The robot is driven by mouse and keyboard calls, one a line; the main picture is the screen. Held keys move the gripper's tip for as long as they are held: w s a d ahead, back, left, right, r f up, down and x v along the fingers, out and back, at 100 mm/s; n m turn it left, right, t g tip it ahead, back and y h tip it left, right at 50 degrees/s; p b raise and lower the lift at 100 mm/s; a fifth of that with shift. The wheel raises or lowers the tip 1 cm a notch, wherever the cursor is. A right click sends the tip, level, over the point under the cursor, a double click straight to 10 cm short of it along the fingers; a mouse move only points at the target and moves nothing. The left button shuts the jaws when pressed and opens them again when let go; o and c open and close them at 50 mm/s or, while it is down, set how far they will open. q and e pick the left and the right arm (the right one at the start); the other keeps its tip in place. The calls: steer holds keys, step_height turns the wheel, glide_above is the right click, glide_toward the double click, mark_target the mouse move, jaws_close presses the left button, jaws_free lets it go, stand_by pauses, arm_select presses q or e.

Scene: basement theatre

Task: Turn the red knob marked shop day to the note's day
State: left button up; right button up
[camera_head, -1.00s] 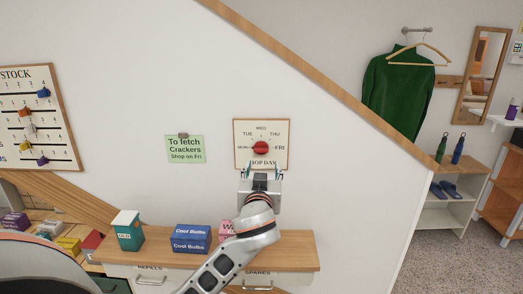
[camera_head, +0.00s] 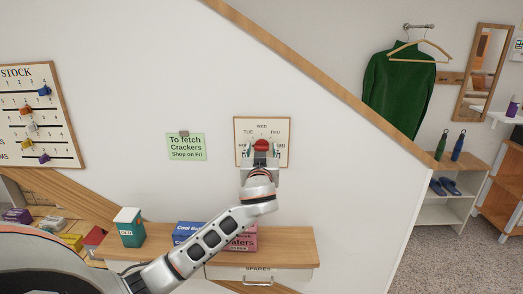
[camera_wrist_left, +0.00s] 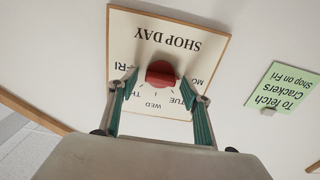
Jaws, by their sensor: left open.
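The red knob (camera_head: 261,144) sits in the middle of the white SHOP DAY dial board (camera_head: 241,126) on the wall, and it also shows in the left wrist view (camera_wrist_left: 160,73). Day names ring it, with FRI on the right in the head view. I cannot tell which day the knob points to. The green note (camera_head: 186,147) left of the board reads "To fetch Crackers, Shop on Fri". My left gripper (camera_head: 261,150) is open in front of the board, its fingers (camera_wrist_left: 160,81) on either side of the knob with visible gaps. My right gripper is out of view.
A wooden shelf (camera_head: 292,246) below the board holds a green box (camera_head: 130,228), a blue box (camera_head: 185,232) and a pink box (camera_head: 243,239). A STOCK board (camera_head: 65,120) hangs at the left.

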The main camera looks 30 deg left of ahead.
arm_select(q)
steer(key=c, duration=1.1)
steer(key=shift+c, duration=0.2)
